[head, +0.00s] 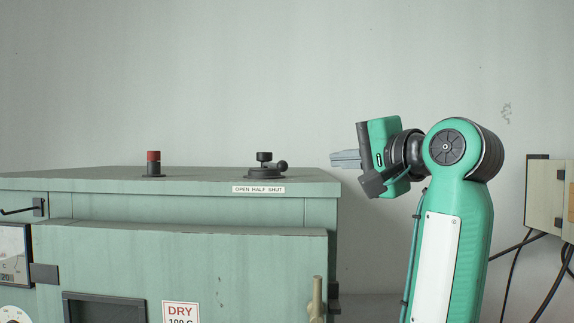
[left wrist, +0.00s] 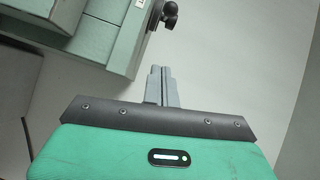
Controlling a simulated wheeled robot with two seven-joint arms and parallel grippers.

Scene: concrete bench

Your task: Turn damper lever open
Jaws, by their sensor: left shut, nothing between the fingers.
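The damper lever (head: 267,167) is a black pivot on a round base with a ball-ended arm, on top of the green cabinet. Its ball end points to the right, toward the SHUT end of the label reading OPEN HALF SHUT (head: 258,190). My left gripper (head: 334,159) is shut and empty, held level to the right of the lever, a clear gap away. In the left wrist view the shut fingers (left wrist: 162,84) point toward the cabinet, and the lever's black ball (left wrist: 169,9) shows at the top edge. My right gripper is not in view.
A red-topped black button (head: 153,163) stands on the cabinet (head: 90,182) left of the lever. A door handle (head: 317,298) sticks up at the cabinet's front right. A beige box (head: 548,190) with hanging cables is at the far right. Space above the cabinet is clear.

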